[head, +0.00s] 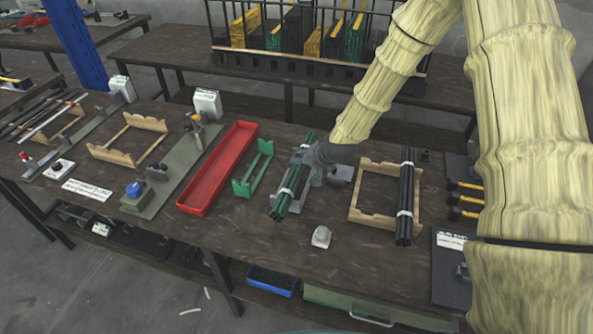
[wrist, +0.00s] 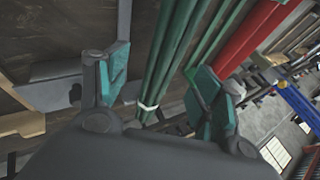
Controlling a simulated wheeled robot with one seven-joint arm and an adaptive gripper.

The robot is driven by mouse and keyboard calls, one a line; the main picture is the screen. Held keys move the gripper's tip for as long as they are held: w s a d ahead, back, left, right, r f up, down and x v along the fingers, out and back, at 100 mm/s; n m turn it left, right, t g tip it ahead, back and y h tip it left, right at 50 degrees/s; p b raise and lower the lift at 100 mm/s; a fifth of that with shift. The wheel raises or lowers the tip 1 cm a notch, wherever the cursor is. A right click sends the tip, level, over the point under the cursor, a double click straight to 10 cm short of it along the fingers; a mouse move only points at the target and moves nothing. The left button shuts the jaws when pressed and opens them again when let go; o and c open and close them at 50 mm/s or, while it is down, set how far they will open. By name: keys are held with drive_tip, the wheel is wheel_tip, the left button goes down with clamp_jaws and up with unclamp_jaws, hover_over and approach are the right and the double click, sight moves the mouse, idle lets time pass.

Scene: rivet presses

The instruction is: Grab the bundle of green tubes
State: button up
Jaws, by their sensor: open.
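In the wrist view the tubes (wrist: 177,52) run between the two teal-padded fingers of my gripper (wrist: 160,85). The fingers are apart, with a gap beside the tubes on each side. The white band (wrist: 147,107) shows near the palm. I cannot tell how far down the fingers reach around the tubes.
A green rack (head: 252,170) and a red tray (head: 219,168) stand left of the bundle. A wooden frame (head: 357,205) with a black tube bundle (head: 405,195) is to the right. A small grey block (head: 321,237) sits near the front edge.

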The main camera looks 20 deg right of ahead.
sight(300, 169)
drive_tip(key=shift+w+p+x, duration=0.2)
drive_tip(key=shift+p+x, duration=0.75)
drive_tip(key=shift+x, duration=1.6)
drive_tip(key=shift+r, duration=0.1)
clamp_jaws()
